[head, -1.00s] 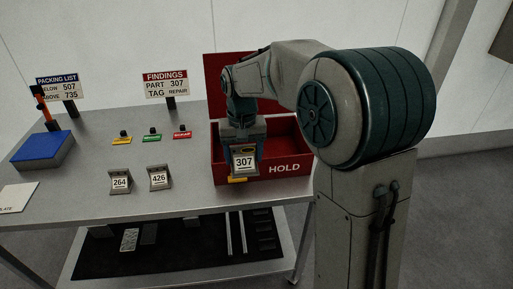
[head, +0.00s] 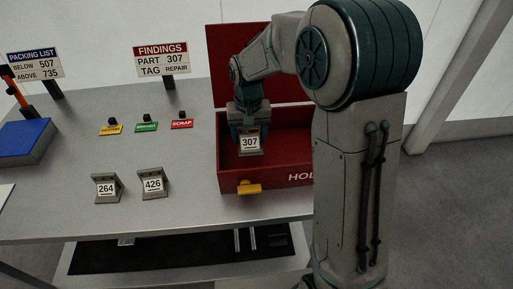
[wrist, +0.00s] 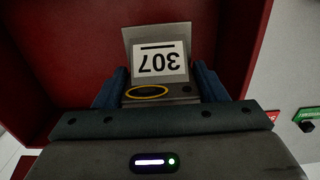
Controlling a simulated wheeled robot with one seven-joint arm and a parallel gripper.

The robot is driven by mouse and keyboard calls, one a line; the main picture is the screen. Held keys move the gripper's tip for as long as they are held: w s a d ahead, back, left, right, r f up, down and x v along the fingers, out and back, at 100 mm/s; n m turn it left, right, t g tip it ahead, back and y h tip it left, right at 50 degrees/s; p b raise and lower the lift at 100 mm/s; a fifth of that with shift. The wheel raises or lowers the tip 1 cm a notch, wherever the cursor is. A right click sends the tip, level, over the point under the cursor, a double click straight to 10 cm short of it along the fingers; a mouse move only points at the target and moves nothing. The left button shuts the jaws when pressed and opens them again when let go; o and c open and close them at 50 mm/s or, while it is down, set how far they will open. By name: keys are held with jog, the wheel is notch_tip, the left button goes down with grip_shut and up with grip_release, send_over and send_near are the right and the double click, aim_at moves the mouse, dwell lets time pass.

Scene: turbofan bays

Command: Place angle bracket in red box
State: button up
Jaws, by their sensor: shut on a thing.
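The angle bracket labelled 307 (head: 250,143) is grey with a white number plate. My gripper (head: 249,128) is shut on it, with one blue finger on each side. In the wrist view the bracket (wrist: 130,42) sits between the fingers, and its base has a hole ringed in yellow. The red box (head: 238,176), marked HOLD, stands at the right of the table with its lid (head: 228,65) raised at the back. The bracket is within the box's opening, behind the front wall. I cannot tell whether it touches the box floor.
Brackets 264 (head: 106,188) and 426 (head: 153,183) stand on the table (head: 190,215) left of the box. Several small coloured labels lie behind them. A yellow latch (head: 249,187) sticks out from the box front. A blue box (head: 25,138) is at far left.

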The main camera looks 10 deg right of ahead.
aim_at(250, 148)
jog(key=shift+f, duration=2.95)
jog(key=shift+f, duration=0.2)
jog(key=o, duration=1.1)
jog(key=shift+r, duration=0.15)
